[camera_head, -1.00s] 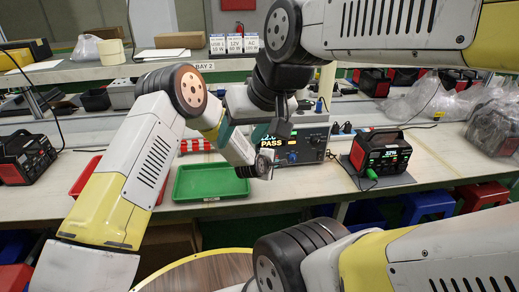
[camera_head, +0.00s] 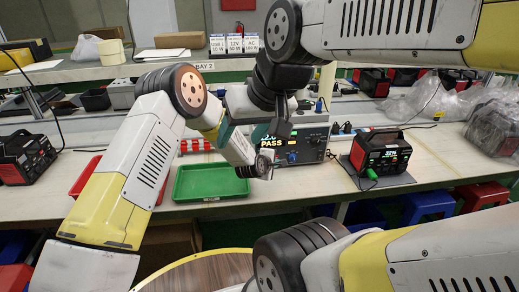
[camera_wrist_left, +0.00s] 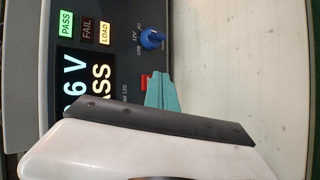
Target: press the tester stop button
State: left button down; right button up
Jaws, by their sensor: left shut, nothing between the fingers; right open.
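The tester (camera_head: 303,146) stands on the bench with a lit screen reading PASS; it fills the left of the left wrist view (camera_wrist_left: 75,30), turned sideways. Its red button (camera_wrist_left: 146,82) lies below a blue knob (camera_wrist_left: 152,38) in that view. My left gripper (camera_wrist_left: 156,90) is shut and empty, its teal fingertips over or right beside the red button and partly covering it. I cannot tell whether they touch it. In the head view my left wrist hides part of the tester's front. My right gripper (camera_head: 280,128) is open in front of the tester's upper left.
A green tray (camera_head: 208,182) lies left of the tester, with a red tray (camera_head: 84,176) farther left. A black-and-red power station (camera_head: 380,152) with a green plug stands to the right on a dark mat. Another power station (camera_head: 25,158) is at far left. A shelf (camera_head: 215,64) runs behind.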

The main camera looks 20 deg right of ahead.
pick_arm(q)
jog(key=shift+w, duration=0.1)
dwell(0.6)
jog(key=shift+w+d, duration=0.1)
jog(key=shift+w, duration=0.3)
dwell(0.3)
jog(key=shift+s, duration=0.5)
jog(key=shift+s+a, duration=0.25)
jog(key=shift+s, duration=0.75)
jog(key=shift+s+a, duration=0.3)
jog(key=shift+s, duration=0.65)
jog(key=shift+s+a, duration=0.25)
jog(key=shift+s, duration=0.75)
